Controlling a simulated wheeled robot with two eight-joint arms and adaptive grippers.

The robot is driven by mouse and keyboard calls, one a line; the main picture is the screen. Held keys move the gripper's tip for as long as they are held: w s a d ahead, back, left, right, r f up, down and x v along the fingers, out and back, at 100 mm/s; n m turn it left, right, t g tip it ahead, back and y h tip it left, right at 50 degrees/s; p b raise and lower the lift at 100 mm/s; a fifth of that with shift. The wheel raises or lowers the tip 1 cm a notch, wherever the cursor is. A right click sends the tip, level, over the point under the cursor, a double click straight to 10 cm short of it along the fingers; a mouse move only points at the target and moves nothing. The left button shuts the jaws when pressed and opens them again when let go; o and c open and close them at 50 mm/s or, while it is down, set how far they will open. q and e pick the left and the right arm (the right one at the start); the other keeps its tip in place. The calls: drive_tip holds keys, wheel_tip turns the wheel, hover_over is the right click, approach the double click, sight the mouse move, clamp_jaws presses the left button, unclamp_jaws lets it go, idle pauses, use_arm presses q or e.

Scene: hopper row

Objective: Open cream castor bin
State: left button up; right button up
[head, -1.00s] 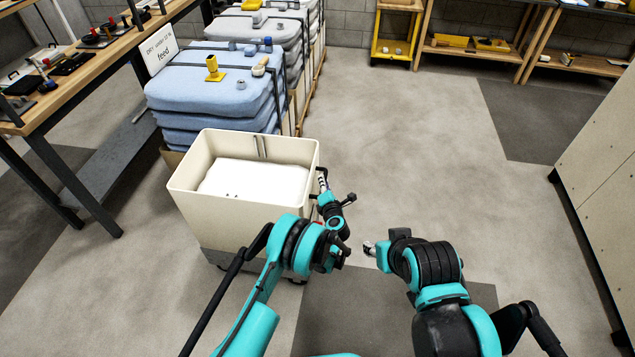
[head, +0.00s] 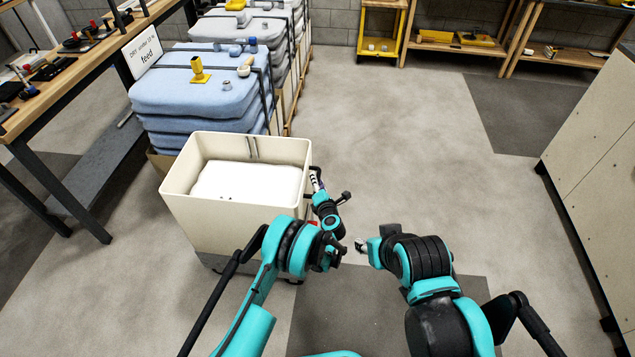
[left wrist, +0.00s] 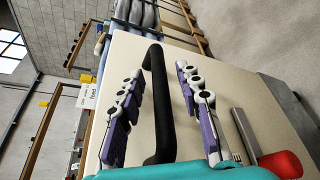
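The cream castor bin (head: 235,219) stands upright in front of me, its top open, with a white load (head: 248,182) inside. A black bar handle (left wrist: 157,100) is on its cream side in the left wrist view. My left gripper (head: 316,180) is at the bin's right side. In the left wrist view its purple-padded fingers (left wrist: 160,80) stand apart on both sides of the handle, with gaps visible. A red grip with a grey metal strip (left wrist: 280,163) is beside them. My right gripper (head: 361,246) is right of the bin, mostly hidden by its arm; its opening is unclear.
Blue sacks (head: 195,85) are stacked close behind the bin, with a feed sign (head: 144,54). A wooden workbench (head: 60,85) is at left and a pale cabinet (head: 600,160) at right. Open floor (head: 390,120) lies between bin and cabinet.

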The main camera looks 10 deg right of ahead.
use_arm(q)
drive_tip(key=v, duration=0.7)
drive_tip(key=shift+s, duration=0.25)
drive_tip(key=shift+d, duration=0.1)
